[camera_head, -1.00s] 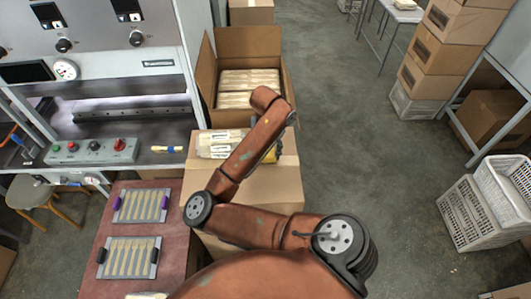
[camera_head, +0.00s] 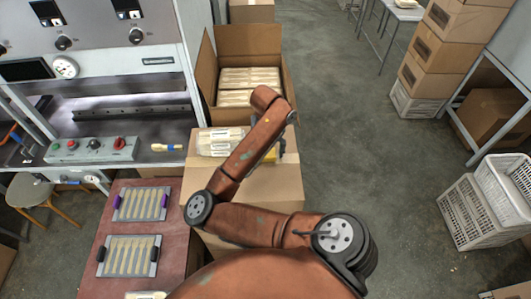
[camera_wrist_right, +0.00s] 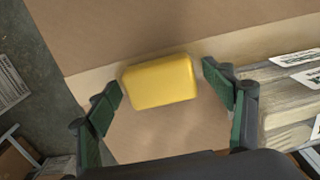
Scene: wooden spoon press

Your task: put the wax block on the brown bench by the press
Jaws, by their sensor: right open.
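The wax block (camera_wrist_right: 160,82) is a yellow, rounded brick lying on a cardboard box top in the right wrist view. In the head view only a yellow bit of it (camera_head: 270,156) shows beside my right forearm. My right gripper (camera_wrist_right: 163,84) is open, one finger on each side of the block, with gaps on both sides. The arm mostly hides this gripper in the head view. The brown bench (camera_head: 178,250) stands at lower left, in front of the grey press (camera_head: 120,70). My left gripper is not in view.
Two spoon trays (camera_head: 140,204) (camera_head: 129,256) lie on the bench. Floor to the right is clear, up to white crates (camera_head: 470,215).

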